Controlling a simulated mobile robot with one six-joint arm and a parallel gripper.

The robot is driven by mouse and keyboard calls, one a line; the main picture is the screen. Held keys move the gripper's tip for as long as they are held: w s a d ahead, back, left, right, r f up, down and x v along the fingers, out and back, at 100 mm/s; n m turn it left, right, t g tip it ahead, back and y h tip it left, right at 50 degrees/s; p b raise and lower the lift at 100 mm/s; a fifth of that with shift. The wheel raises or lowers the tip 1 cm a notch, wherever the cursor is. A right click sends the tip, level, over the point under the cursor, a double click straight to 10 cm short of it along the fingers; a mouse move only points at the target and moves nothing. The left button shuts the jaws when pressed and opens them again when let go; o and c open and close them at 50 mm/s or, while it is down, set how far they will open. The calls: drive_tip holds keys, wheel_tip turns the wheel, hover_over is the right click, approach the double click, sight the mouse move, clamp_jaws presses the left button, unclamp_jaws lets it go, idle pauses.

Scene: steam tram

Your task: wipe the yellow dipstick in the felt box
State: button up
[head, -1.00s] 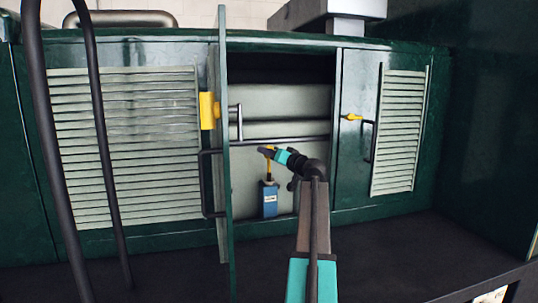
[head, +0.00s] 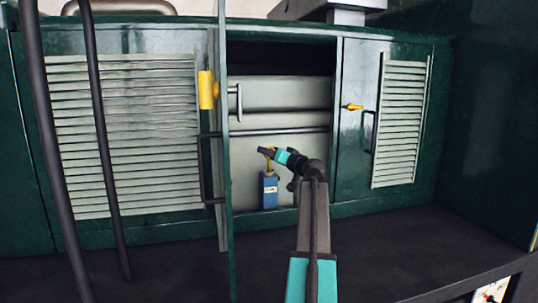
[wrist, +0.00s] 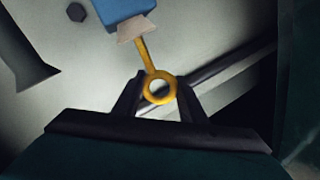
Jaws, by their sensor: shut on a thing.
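The yellow dipstick (wrist: 145,58) has a ring handle that sits between the fingers of my gripper (wrist: 157,92) in the wrist view. My gripper is shut on it. Its rod runs down to a pale collar (wrist: 137,27) on the blue felt box (wrist: 120,8), and its lower end is hidden there. In the head view the felt box (head: 269,190) stands upright inside the open cabinet. My gripper (head: 267,152) is just above it, with a short length of yellow rod showing between them.
The green cabinet door (head: 225,225) stands open just left of my arm. A dark horizontal rail (head: 280,131) crosses the opening above my gripper. A closed panel with a yellow catch (head: 353,107) is at the right.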

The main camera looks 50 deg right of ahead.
drive_tip(key=shift+f+b, duration=0.6)
drive_tip(key=shift+f, duration=0.15)
wheel_tip(320, 180, up, 20)
drive_tip(key=p, duration=0.6)
idle(2.7)
drive_tip(key=shift+r, duration=0.15)
